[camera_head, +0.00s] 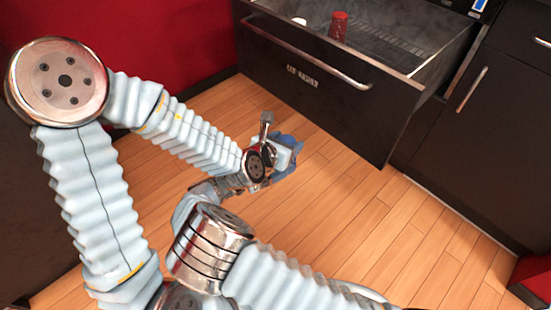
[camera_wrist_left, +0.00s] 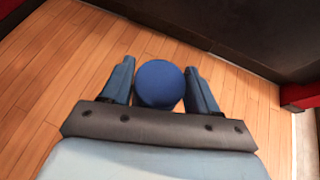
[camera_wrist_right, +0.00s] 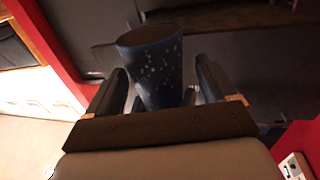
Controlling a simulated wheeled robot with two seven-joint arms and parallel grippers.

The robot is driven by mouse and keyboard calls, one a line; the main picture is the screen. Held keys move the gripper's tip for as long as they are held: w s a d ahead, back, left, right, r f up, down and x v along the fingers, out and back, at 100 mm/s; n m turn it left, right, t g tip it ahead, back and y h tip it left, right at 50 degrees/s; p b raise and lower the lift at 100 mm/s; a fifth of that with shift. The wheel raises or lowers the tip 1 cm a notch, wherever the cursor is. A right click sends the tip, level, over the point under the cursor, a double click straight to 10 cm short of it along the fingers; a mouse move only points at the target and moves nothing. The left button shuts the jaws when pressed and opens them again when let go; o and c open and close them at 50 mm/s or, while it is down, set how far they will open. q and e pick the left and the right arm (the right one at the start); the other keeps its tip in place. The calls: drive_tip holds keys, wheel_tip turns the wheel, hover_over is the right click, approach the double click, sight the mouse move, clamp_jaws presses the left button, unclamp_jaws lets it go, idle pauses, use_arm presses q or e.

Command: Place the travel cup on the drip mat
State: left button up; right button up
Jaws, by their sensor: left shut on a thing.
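The travel cup shows in the right wrist view (camera_wrist_right: 158,70) as a dark blue, speckled cup with a dark opening at its top. In the left wrist view a round blue end of it (camera_wrist_left: 159,84) faces the camera. My left gripper (camera_wrist_left: 160,75) is shut on it, one finger on each side. My right gripper (camera_wrist_right: 162,85) has its fingers spread on both sides of the cup, apparently with gaps. In the head view both wrists meet above the floor, with blue gripper parts (camera_head: 287,165) showing; the cup is mostly hidden there.
Dark cabinets (camera_head: 480,130) stand right. The wooden floor (camera_head: 335,215) is clear.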

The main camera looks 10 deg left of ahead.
drive_tip(key=c, duration=1)
use_arm(q)
drive_tip(key=o, duration=1.5)
drive_tip(key=shift+o, duration=0.2)
drive_tip(key=shift+r, duration=0.1)
